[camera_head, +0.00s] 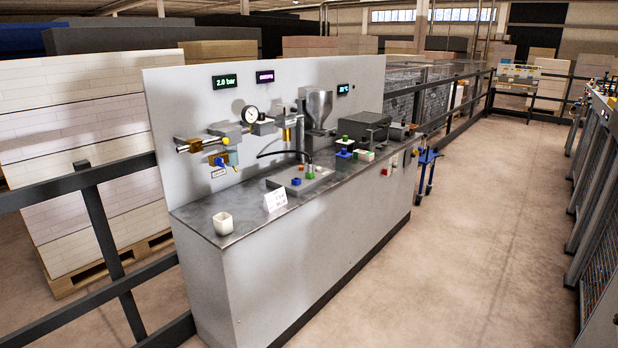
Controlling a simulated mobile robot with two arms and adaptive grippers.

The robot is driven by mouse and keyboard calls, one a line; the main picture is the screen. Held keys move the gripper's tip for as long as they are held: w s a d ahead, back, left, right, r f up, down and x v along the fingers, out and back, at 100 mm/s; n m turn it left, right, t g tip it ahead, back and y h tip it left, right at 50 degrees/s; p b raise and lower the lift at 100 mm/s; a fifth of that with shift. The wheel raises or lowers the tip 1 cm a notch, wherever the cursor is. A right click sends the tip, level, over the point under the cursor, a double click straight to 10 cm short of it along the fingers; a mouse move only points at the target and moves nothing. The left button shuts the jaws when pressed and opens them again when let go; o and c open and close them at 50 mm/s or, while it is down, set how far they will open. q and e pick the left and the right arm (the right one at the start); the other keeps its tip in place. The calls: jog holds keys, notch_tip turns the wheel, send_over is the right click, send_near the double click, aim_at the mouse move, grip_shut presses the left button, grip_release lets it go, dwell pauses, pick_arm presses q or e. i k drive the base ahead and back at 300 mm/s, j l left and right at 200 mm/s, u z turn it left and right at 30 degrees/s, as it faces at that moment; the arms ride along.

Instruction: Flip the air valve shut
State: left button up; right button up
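A brass-coloured pipe fitting with a blue handle (220,162) sits low on the left of the grey back panel (175,100), above a small label. It looks like the air valve, but its handle is too small to tell whether it is open or shut. A round pressure gauge (250,114) stands on the pipework to its right. A green display (224,81) above reads 2.0 bar. Neither of my grippers is in view.
The bench top (210,204) carries a white cup (223,223), a white card (275,200), a grey hopper (318,110) and several small coloured parts. A dark railing (105,225) adjoins the bench's left end. The floor (470,230) in front is clear.

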aim_at(225, 140)
jog(key=i+l, duration=0.2)
jog(key=i, duration=0.25)
jog(key=i+l+z, duration=0.1)
jog(key=i, duration=0.35)
jog(key=i+l, duration=0.3)
jog(key=i, duration=0.15)
jog(key=i+l, duration=0.15)
jog(key=i, duration=0.35)
jog(key=l+z, duration=0.05)
